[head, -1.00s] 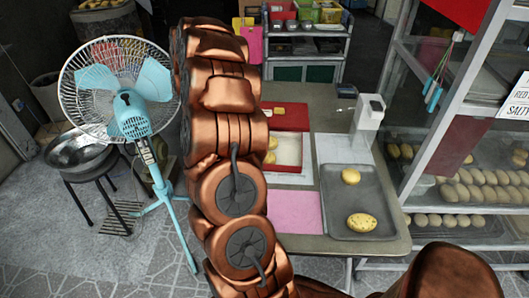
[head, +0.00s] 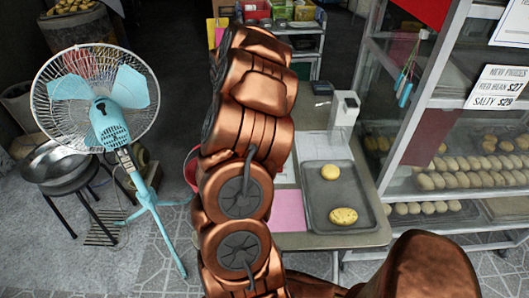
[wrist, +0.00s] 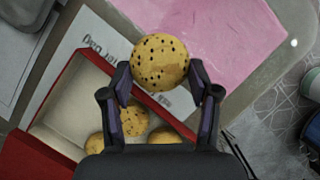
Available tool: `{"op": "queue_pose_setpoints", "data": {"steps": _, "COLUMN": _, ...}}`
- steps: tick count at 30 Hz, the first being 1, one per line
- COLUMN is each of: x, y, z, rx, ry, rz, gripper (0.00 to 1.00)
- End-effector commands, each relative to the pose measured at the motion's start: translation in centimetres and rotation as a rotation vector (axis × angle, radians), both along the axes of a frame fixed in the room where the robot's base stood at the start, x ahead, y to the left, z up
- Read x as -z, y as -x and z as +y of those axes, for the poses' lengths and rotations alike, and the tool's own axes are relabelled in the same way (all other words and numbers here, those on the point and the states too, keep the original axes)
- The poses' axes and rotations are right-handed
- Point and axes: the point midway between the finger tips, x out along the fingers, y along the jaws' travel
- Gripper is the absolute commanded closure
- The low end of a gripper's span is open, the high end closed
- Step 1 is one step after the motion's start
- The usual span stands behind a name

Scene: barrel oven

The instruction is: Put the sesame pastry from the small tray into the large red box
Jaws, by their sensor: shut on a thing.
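In the wrist view my gripper (wrist: 160,85) is shut on a round golden sesame pastry (wrist: 160,62) with dark seeds. The pastry appears over the printed white paper and the pink sheet's edge, just beyond the rim of the red box (wrist: 62,84). The open box has a pale inside and several pastries (wrist: 134,118) at its lower end, partly hidden by my gripper. In the head view my arm hides the gripper, the held pastry and the box. The grey tray (head: 362,204) holds a plainer pastry (head: 329,171) and a spotted one (head: 343,216).
The pink sheet (head: 288,210) lies left of the tray. A white upright device (head: 344,109) stands behind the tray. A glass display rack (head: 450,150) with rows of buns stands close on the right. A blue fan (head: 107,115) and a metal bowl (head: 55,162) are on the left.

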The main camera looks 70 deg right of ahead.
Motion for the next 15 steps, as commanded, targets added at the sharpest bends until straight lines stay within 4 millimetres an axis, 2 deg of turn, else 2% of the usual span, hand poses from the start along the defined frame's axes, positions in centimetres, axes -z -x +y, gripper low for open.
{"op": "queue_pose_setpoints", "data": {"steps": 3, "x": 0.1, "y": 0.0, "z": -2.0, "rx": 0.004, "ry": 0.0, "rz": 0.002, "gripper": 0.74}}
{"op": "queue_pose_setpoints", "data": {"steps": 15, "x": 0.6, "y": 0.0, "z": -7.9, "rx": 0.003, "ry": 0.003, "rz": 0.0, "gripper": 0.74}}
